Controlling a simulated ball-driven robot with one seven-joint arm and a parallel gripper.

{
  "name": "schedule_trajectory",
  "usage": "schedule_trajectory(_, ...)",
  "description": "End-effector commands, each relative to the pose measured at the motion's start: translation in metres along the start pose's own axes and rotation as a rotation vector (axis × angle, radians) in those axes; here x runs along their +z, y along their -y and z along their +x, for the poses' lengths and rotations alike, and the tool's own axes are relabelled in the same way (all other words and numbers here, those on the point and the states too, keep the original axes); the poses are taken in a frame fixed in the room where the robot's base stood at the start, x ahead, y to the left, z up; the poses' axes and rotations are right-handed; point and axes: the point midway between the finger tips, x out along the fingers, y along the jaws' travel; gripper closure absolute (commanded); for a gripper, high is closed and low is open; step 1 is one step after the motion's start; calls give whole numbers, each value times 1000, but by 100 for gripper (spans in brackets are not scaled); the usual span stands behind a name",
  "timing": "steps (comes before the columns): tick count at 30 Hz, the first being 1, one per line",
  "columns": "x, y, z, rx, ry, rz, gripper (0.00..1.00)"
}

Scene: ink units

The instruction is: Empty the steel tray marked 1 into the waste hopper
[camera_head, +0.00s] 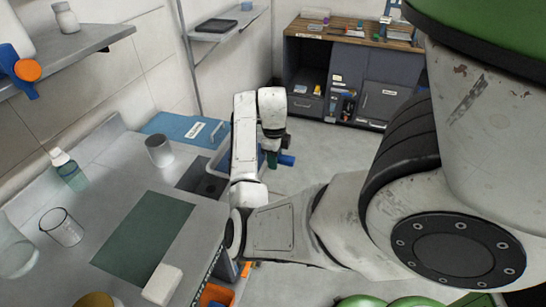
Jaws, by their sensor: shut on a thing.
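My gripper (272,150) is at the end of my white arm, past the right end of the steel bench. It points down and shows small and dark. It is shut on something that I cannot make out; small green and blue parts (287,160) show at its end. Left of it, partly behind my arm, is a pale container with a blue rim (221,158). I cannot tell whether it is the steel tray. No mark 1 can be read, and I cannot pick out the waste hopper.
The steel bench (110,195) holds a green mat (145,232), a metal cup (159,151), a glass beaker (62,227), a teal bottle (69,170) and a white block (162,284). A labelled blue panel (180,127) lies behind. A grey cabinet (350,75) stands across open floor.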

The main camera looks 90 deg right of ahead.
Motion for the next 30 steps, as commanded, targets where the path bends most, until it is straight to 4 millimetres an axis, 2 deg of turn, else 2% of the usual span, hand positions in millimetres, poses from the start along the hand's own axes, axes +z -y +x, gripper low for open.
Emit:
schedule_trajectory(14, 2, -6, -37, -219, -76, -2, 96)
schedule_trajectory(30, 9, -24, -74, -487, -169, -3, 96)
